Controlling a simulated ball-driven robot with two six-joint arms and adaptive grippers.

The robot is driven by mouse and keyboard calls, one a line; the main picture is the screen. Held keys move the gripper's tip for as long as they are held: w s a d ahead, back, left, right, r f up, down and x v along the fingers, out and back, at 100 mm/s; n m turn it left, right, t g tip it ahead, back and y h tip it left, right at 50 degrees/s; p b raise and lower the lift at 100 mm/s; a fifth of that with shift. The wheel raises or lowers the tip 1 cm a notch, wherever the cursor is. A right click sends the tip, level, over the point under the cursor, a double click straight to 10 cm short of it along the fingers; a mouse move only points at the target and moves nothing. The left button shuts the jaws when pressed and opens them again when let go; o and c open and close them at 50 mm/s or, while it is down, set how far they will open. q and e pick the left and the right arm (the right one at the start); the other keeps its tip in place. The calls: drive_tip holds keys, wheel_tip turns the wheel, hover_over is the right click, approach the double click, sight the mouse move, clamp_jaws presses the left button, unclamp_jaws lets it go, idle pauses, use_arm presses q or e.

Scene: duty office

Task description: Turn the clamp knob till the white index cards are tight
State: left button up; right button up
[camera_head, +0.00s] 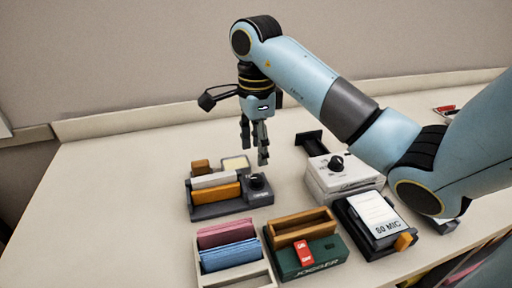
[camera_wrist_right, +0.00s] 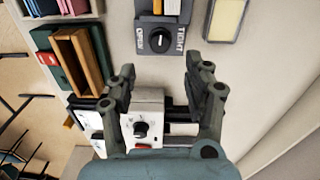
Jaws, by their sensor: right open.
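The clamp (camera_head: 232,209) is a dark base on the table holding a strip of white index cards (camera_head: 214,180) beside an orange block (camera_head: 215,193). Its black clamp knob (camera_head: 257,183) sits at the right end. In the wrist view the knob (camera_wrist_right: 160,40) shows a white pointer line, between labels reading OPEN and TIGHT. My right gripper (camera_head: 254,152) is open and empty, pointing down above and behind the knob, not touching it. In the wrist view its fingers (camera_wrist_right: 160,76) are spread apart, with the knob beyond the tips. My left gripper is out of view.
A white box with a black knob (camera_head: 338,162) stands right of the clamp. In front are a card tray (camera_head: 262,274), a green JOGGER box (camera_head: 318,262) with a wooden tray, and a black 80 MIC device (camera_head: 371,222). The table's left side is clear.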

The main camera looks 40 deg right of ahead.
sight(257, 178)
wheel_tip(257, 178, down, 7)
drive_tip(key=b, duration=0.5)
drive_tip(key=shift+s+f, duration=0.1)
drive_tip(key=shift+f, duration=0.1)
drive_tip(key=shift+f+b, duration=0.35)
clamp_jaws()
